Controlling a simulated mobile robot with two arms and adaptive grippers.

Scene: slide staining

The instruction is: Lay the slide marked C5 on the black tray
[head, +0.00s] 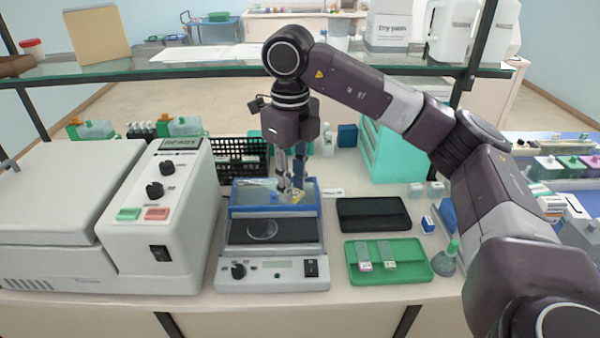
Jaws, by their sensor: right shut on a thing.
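My right gripper (292,192) points down over the blue-framed holder at the back of a bench device. I cannot read any C5 mark. The black tray (373,214) lies flat to the right of the device and looks empty. My left gripper is not in view.
A green tray (417,273) holding two slides (387,255) lies in front of the black tray. A bench device (275,272) is below my gripper. A white machine (170,205) stands left. A green-capped bottle (447,262) stands right, and a glass shelf (170,70) crosses behind.

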